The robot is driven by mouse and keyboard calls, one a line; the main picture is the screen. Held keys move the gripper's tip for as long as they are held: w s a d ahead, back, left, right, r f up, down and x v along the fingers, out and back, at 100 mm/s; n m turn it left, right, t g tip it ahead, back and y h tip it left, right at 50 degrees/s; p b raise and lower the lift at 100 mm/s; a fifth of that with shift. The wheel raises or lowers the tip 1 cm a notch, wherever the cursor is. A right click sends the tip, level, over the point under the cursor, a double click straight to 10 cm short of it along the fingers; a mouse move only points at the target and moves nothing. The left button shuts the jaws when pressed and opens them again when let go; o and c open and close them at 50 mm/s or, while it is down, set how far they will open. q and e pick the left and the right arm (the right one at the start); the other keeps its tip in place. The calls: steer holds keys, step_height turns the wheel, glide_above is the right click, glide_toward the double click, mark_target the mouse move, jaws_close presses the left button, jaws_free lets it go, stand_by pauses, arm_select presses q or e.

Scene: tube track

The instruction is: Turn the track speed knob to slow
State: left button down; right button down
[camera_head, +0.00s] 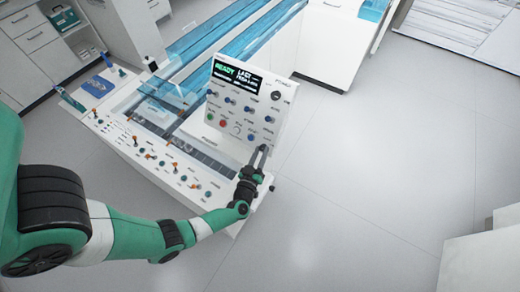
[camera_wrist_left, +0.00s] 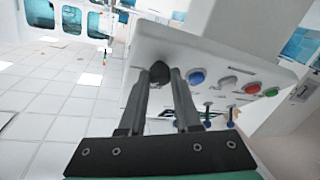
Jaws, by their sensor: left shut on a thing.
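The white control panel (camera_head: 262,100) stands upright on the machine, with a lit display (camera_head: 237,76) reading READY. My left gripper (camera_head: 262,154) is at the panel's lower right corner. In the left wrist view, the gripper's two fingers (camera_wrist_left: 168,78) are closed around a dark round knob (camera_wrist_left: 159,71) on the panel face. The knob's label and pointer cannot be read, so I cannot tell its setting. In the head view the fingers mostly hide this knob. My right gripper is not in view.
Blue (camera_head: 251,137), grey (camera_head: 237,128), red (camera_head: 222,123) and green (camera_head: 210,116) buttons line the panel's lower edge, left of the gripper. More small knobs sit above. Blue-covered track (camera_head: 185,72) runs behind. The floor (camera_head: 370,165) to the right is clear.

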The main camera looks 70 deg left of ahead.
arm_select(q)
steer(key=n+g+p, duration=0.1)
steer(key=n, duration=0.1)
steer(key=n+g, duration=0.1)
steer(key=n, duration=0.1)
steer(key=n+g+p, duration=0.1)
steer(key=n, duration=0.1)
steer(key=shift+w+d+r+n+g+y+p, duration=0.15)
steer(key=shift+w+r+n+g+y+p, duration=0.15)
steer(key=shift+r+p, duration=0.05)
steer(key=shift+n+g+p, duration=0.55)
steer(key=shift+n+g, duration=0.15)
steer(key=shift+n, duration=0.6)
steer(key=shift+f, duration=0.1)
steer(key=c, duration=0.6)
jaws_free()
